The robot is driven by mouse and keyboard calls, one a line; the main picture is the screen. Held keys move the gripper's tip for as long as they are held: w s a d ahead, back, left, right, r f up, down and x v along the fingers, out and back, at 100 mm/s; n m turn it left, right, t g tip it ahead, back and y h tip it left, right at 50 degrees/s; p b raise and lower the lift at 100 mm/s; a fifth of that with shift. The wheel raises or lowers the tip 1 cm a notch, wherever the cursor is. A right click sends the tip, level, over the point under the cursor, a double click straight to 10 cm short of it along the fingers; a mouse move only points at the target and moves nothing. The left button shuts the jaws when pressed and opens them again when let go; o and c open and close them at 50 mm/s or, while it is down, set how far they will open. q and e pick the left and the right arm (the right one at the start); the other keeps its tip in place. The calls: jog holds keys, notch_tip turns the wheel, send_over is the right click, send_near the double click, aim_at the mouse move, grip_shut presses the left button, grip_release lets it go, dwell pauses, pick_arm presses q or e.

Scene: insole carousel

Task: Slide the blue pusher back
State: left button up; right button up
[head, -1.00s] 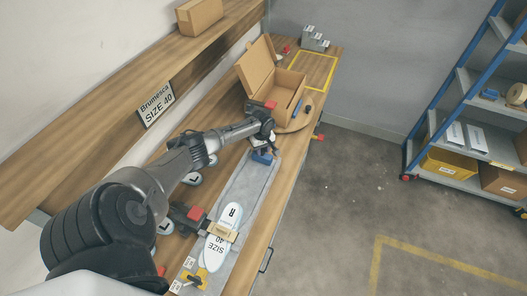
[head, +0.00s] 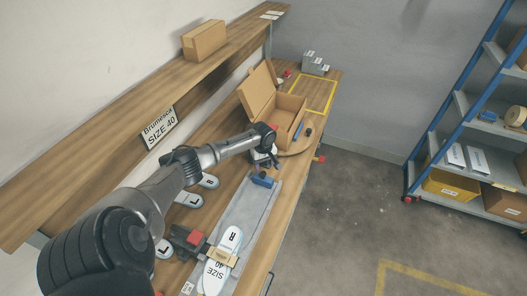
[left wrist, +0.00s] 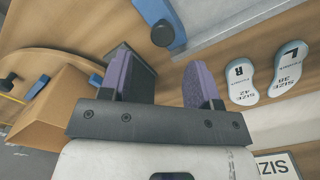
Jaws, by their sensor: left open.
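The blue pusher (head: 263,180) sits at the far end of the grey sliding track (head: 254,214) on the wooden bench. In the left wrist view the blue pusher (left wrist: 160,22) shows at the top with a dark round knob on it. My left gripper (head: 266,158) is just beyond the pusher, on the box side, and apart from it. In the left wrist view my left gripper (left wrist: 160,65) has its two purple-padded fingers spread with nothing between them. A white insole marked R, SIZE 40 (head: 222,262) lies at the near end of the track. My right gripper is not in view.
An open cardboard box (head: 287,112) stands close beyond my left gripper. Several insoles (head: 189,200) lie left of the track. A red-topped dark block (head: 190,240) sits by the track. A shelf (head: 110,120) runs along the wall.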

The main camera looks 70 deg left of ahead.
aim_at(264, 173)
pick_arm(q)
notch_tip(264, 173, up, 8)
dwell(0.4)
dwell(0.6)
